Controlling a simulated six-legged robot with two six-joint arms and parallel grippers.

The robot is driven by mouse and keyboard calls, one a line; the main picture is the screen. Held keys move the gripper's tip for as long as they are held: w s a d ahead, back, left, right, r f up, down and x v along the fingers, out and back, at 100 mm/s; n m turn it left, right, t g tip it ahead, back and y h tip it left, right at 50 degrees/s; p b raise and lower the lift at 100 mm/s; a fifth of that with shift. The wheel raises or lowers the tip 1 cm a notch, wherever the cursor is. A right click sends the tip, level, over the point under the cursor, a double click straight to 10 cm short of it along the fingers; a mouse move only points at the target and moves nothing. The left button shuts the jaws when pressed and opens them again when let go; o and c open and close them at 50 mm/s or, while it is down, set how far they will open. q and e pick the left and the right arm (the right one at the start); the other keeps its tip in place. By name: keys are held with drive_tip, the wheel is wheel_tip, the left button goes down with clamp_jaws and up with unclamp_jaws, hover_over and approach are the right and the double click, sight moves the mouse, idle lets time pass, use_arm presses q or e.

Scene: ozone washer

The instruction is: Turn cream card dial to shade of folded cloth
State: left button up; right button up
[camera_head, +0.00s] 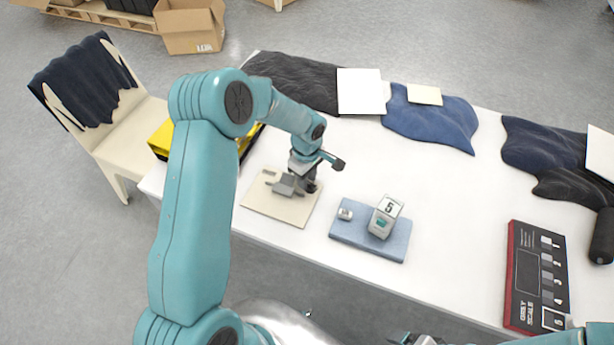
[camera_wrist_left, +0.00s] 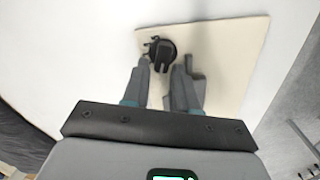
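The cream card (camera_head: 292,213) lies on the white table near its left front edge; it also shows in the left wrist view (camera_wrist_left: 237,48). A round black dial (camera_wrist_left: 160,50) sits on it. My left gripper (camera_wrist_left: 163,68) points down over the card, its fingers apart, with the dial at the gap between the tips. I cannot tell whether they touch it. A grey block stands beside the right-hand finger. My right gripper (camera_head: 420,340) is cut off at the bottom edge. Dark cloths lie at the back: black (camera_head: 295,80), blue (camera_head: 430,122) and navy (camera_head: 540,148).
A blue card (camera_head: 345,233) with a block marked 5 (camera_head: 387,215) and a small knob lies right of the cream card. A grey scale board (camera_head: 537,275) lies far right. A chair (camera_head: 125,135) draped with dark cloth stands left. The table's middle is clear.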

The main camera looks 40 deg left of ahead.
use_arm(q)
drive_tip(key=shift+f, duration=0.25)
drive_tip(key=shift+s, duration=0.15)
drive_tip(key=shift+c, duration=1.2)
clamp_jaws()
